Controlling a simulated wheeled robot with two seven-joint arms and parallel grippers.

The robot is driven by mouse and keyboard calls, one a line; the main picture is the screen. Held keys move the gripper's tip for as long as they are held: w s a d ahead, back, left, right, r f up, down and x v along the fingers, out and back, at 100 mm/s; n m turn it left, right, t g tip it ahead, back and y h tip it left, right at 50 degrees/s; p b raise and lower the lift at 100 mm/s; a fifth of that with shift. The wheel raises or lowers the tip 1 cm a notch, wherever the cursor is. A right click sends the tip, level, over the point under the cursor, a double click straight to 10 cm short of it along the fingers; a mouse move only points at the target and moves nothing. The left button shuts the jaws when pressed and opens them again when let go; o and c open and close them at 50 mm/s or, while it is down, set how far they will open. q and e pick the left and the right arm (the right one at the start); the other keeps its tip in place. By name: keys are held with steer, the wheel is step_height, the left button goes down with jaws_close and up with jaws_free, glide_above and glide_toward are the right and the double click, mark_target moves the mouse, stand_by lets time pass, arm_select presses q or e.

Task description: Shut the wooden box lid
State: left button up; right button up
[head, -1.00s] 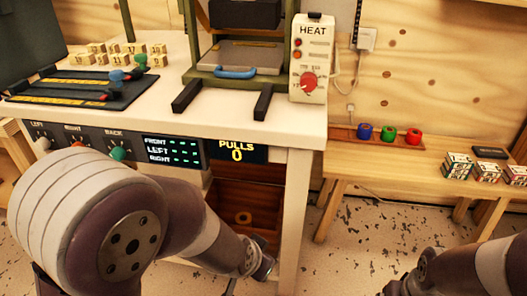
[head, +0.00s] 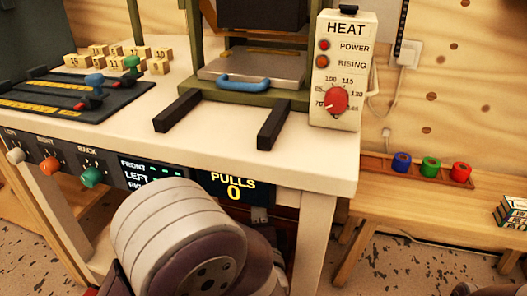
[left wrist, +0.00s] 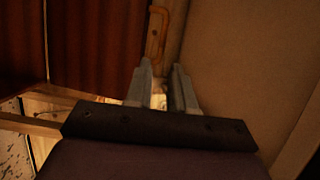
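My left gripper (left wrist: 161,88) is open in the left wrist view, with a gap between its two grey fingers and nothing gripped. Dark reddish wooden panels (left wrist: 95,50) fill the left of that view. I cannot tell for sure which surface is the box lid. In the head view, my left arm covers the space under the white bench and the left gripper is hidden. Only a strip of dark reddish wood (head: 286,226) shows there. My right gripper is not in view.
The white bench (head: 215,150) carries a press with a blue handle (head: 243,83) and a HEAT box (head: 342,75). Three coloured rolls (head: 430,167) stand in a rack on the low wooden table at right. A beige panel (left wrist: 245,60) closes off the wrist view's right.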

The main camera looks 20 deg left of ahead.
arm_select(q)
steer(key=b+x, duration=0.6)
steer(key=x, duration=0.6)
steer(key=shift+w+r, duration=0.1)
steer(key=shift+w, duration=0.15)
steer(key=shift+w+a+r, duration=0.15)
steer(key=shift+w+r, duration=0.05)
steer(key=shift+w, duration=0.05)
jaws_close()
